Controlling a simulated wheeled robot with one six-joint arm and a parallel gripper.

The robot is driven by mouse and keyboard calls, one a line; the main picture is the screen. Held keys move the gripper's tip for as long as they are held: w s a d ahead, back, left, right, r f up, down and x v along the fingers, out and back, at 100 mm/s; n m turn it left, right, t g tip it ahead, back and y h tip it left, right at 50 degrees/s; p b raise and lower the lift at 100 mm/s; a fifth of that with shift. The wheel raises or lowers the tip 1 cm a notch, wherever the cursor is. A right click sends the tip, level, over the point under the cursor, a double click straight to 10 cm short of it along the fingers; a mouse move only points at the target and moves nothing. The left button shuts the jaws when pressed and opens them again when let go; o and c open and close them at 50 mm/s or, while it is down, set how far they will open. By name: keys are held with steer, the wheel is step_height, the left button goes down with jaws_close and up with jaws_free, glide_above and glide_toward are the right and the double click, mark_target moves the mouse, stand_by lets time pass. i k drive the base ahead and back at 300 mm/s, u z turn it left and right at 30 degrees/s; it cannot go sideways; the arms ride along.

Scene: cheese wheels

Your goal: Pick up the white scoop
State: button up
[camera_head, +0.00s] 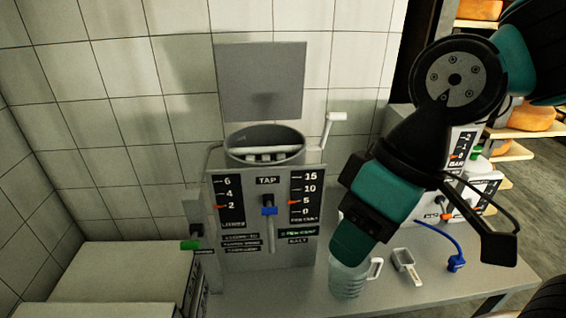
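The white scoop (405,264) lies on the grey worktop, right of a clear jug (347,281) with a white handle. The scoop's short handle points down and right. My arm comes in from the upper right, with my gripper (362,218) at its lower end, over the worktop and in front of the machine. The arm's teal end overlaps the jug's top in the picture. A dark angled part of mine hangs further right. The fingertips cannot be made out clearly, and I see no contact with the scoop.
A blue tool (455,262) with a curved handle lies right of the scoop. A grey machine with scales and a tap (268,211) stands behind the jug, with an open pot (264,141) on top. White boxes (125,270) stand at left. Cheese wheels (531,117) sit on shelves at right.

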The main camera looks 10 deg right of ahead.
mark_target(402, 259)
steer(key=z, duration=0.05)
steer(key=i, duration=0.85)
steer(key=u, duration=0.15)
steer(key=k, duration=0.95)
steer(key=z, duration=1)
steer(key=i, duration=0.1)
steer(key=z, duration=0.05)
